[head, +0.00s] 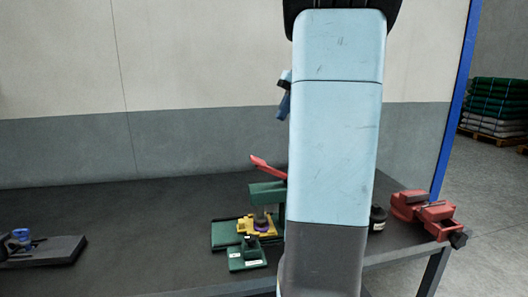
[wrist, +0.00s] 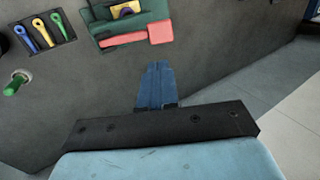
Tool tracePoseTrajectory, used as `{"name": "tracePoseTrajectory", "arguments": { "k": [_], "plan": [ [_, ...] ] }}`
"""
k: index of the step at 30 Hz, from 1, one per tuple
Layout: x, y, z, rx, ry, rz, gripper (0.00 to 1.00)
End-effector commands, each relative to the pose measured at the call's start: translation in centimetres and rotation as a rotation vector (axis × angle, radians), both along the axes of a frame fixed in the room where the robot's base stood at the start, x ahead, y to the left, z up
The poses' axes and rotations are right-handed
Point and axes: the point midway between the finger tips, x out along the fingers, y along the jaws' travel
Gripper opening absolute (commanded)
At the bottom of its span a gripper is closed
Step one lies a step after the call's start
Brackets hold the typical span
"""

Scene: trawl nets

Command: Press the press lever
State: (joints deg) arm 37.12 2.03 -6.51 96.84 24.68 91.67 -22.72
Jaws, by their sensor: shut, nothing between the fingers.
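The press has a green body (head: 265,194) with a yellow part and a purple ring at its front. Its red press lever (head: 268,167) slants up to the left above the body. My arm hides the press's right side in the head view. In the wrist view, the green press (wrist: 100,25) is at the top, with red pieces along its near edge; I cannot tell for sure which is the lever (wrist: 123,39). My gripper (wrist: 158,65) has its blue fingers shut and empty, apart from the press. In the head view, the gripper (head: 284,105) is partly behind my arm, high above the bench.
A red vise (head: 423,213) and a dark bottle (head: 378,218) stand at the bench's right. A small green stand (head: 246,257) is in front of the press. A dark block (head: 40,251) is far left. The wrist view shows a tool tray (wrist: 46,40). Bare bench lies between.

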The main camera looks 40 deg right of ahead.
Motion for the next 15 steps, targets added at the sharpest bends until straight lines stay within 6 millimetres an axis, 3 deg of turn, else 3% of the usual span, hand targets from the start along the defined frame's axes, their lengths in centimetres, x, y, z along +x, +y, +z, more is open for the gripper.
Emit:
{"name": "tracePoseTrajectory", "arguments": {
  "k": [15],
  "plan": [
    [-0.30,-0.56,0.22,0.022,-0.018,0.002,0.00]
  ]
}}
